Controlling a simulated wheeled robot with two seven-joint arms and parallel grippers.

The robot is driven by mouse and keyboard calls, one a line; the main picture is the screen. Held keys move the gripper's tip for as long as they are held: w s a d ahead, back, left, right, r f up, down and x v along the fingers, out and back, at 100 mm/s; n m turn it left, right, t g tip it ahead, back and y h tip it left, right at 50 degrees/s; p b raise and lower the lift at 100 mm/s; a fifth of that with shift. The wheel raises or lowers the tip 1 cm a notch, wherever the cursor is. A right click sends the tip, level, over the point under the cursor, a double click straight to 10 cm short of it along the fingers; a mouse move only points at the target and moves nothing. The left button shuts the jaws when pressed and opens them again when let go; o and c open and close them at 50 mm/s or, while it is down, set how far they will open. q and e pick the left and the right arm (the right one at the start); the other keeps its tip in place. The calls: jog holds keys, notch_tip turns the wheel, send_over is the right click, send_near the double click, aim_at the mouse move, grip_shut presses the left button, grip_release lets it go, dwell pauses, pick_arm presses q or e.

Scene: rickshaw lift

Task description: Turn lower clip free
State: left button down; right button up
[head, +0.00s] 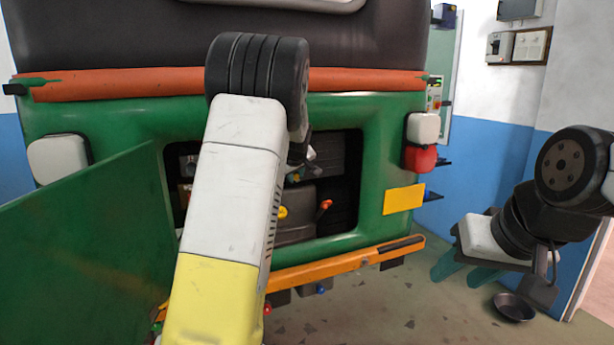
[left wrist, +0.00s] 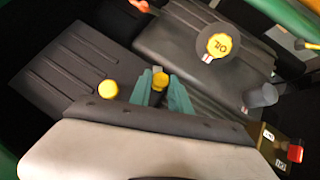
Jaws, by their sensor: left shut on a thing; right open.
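In the left wrist view, the two teal fingers of my left gripper (left wrist: 167,93) are shut on a small yellow piece (left wrist: 160,80), apparently a clip, on the dark engine housing. A second round yellow knob (left wrist: 108,90) sits just left of the fingers, apart from them. I cannot tell which of the two is the lower clip. In the head view my left arm reaches into the open engine bay and hides the fingers and the held piece. My right gripper (head: 455,277) is open and empty, in the air right of the vehicle.
The green hatch panel (head: 85,240) stands open at left. A yellow oil cap (left wrist: 219,45), a grey cylinder (left wrist: 260,95) and a box with a red part (left wrist: 295,153) surround the left gripper. The orange bumper (head: 335,265) runs below the bay. A dark bowl (head: 514,307) lies at right.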

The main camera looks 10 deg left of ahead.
pick_arm(q)
jog(key=m+g+y, duration=0.1)
jog(key=g+y, duration=0.1)
jog(key=m+g+y, duration=0.1)
jog(key=y, duration=0.1)
jog(key=shift+w+d+m, duration=0.2)
jog(key=shift+d+m, duration=0.1)
dwell(0.5)
jog(key=c, duration=1.2)
grip_release()
jog(key=v, duration=0.7)
jog(key=shift+d+r, duration=0.25)
jog(key=shift+d, duration=0.05)
jog(key=shift+s, duration=0.15)
